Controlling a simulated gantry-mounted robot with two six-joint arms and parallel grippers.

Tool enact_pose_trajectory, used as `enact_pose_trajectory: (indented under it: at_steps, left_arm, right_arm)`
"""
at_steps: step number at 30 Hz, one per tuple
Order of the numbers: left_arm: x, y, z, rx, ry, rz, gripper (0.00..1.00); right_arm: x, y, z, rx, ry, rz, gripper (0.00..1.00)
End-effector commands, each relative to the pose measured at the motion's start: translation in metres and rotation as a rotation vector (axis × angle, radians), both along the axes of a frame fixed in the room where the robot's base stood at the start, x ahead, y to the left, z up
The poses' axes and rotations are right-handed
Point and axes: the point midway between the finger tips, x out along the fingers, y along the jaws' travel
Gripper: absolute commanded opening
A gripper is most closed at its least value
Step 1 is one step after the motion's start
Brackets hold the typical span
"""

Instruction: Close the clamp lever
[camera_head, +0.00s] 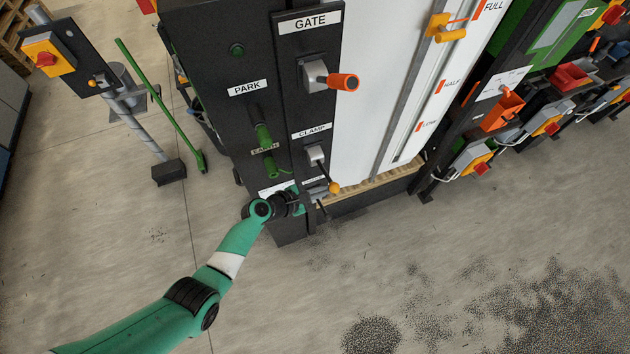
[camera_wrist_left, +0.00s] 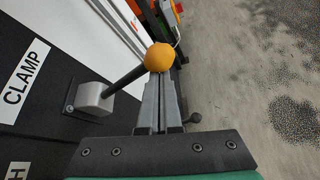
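The clamp lever is a black rod with an orange-yellow ball knob (camera_head: 334,187) on a grey pivot block (camera_head: 316,154), under the CLAMP label on the black panel. In the head view the rod slants down and right. In the left wrist view the knob (camera_wrist_left: 159,57) is just past my left fingertips, with the grey block (camera_wrist_left: 93,98) to the left. My left gripper (camera_head: 318,191) is at the panel beside the knob. Its grey fingers (camera_wrist_left: 160,80) are together with nothing visible between them. Whether they touch the knob is unclear. My right gripper is not in view.
An orange-handled GATE lever (camera_head: 342,81) is above, and green handles (camera_head: 265,136) are to the left. A small dark knob (camera_wrist_left: 195,117) is right of my fingers in the wrist view. A white panel (camera_head: 385,80) stands to the right. The floor (camera_head: 440,250) in front is open.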

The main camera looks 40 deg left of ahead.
Motion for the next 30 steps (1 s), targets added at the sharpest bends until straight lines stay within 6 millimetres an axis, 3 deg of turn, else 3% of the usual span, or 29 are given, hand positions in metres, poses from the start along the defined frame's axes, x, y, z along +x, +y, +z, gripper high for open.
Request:
enact_pose_trajectory:
  at_steps: [1,12,30]
  left_arm:
    - [0.002,-0.002,0.013,0.001,-0.003,-0.006,0.0]
    - [0.008,0.003,0.037,0.003,-0.004,-0.011,0.0]
    - [0.01,0.005,0.041,0.004,-0.004,-0.011,0.0]
  right_arm:
    - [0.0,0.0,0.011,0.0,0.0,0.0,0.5]
    - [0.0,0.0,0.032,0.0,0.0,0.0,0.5]
    - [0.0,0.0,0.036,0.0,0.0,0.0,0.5]
